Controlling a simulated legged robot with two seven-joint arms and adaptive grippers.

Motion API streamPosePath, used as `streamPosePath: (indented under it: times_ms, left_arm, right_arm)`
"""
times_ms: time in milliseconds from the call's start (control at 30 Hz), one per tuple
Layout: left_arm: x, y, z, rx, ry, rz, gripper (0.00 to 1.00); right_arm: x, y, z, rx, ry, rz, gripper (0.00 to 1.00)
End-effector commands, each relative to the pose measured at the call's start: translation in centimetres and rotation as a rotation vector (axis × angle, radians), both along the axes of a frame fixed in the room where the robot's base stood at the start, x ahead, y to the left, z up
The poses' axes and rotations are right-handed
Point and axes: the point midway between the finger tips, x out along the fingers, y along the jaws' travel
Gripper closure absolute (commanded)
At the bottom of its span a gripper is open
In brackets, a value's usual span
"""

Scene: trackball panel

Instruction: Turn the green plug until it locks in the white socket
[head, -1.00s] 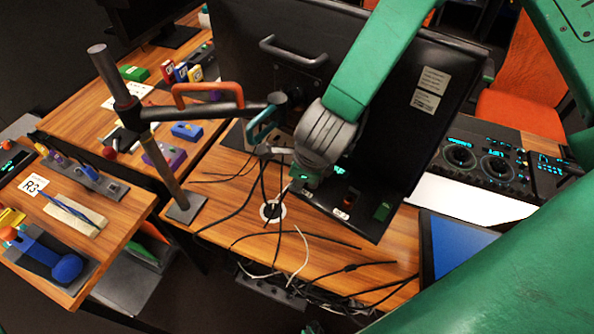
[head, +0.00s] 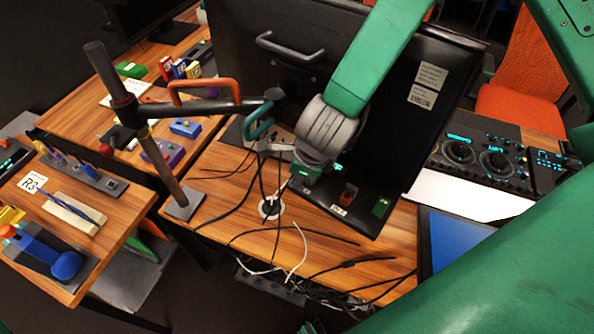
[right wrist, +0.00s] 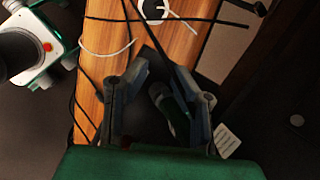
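I cannot clearly pick out the white socket. My right gripper (right wrist: 160,88) has its fingers apart, around the line of the dark cylinder, with no clear contact. In the head view its grey wrist hangs before the panel and hides part of it. My left gripper cannot be made out in the head view.
A white cable grommet (head: 270,207) sits in the wooden desk, with loose black and white cables around it. A dark post (head: 160,150) with a side bar stands to the left. A blue screen (head: 458,250) and a control console (head: 480,155) are on the right.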

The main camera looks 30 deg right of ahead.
Motion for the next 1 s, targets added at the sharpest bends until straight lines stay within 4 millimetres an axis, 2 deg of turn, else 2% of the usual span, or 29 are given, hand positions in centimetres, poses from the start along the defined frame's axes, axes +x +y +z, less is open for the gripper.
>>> streamPosePath:
  times_ms: [167, 267, 700, 867, 1000]
  left_arm:
    - [-0.2, 0.0, 0.1, 0.0, -0.002, 0.0, 0.6]
    - [-0.3, 0.0, 0.1, 0.0, -0.002, 0.0, 0.6]
    - [-0.2, 0.0, 0.1, 0.0, -0.003, 0.0, 0.6]
    - [-0.2, 0.0, 0.1, 0.0, -0.002, 0.0, 0.6]
    - [-0.2, 0.0, 0.1, 0.0, -0.002, 0.0, 0.6]
  right_arm:
    - [0.0, 0.0, 0.2, 0.0, -0.001, 0.0, 0.77]
    - [-0.2, 0.0, 0.9, 0.001, -0.003, -0.001, 0.77]
    - [-3.1, -0.4, 9.0, 0.001, -0.003, 0.0, 0.77]
    - [-3.6, -0.5, 10.6, 0.001, -0.001, 0.0, 0.77]
    - [-3.9, -0.5, 11.1, 0.001, 0.002, 0.0, 0.77]
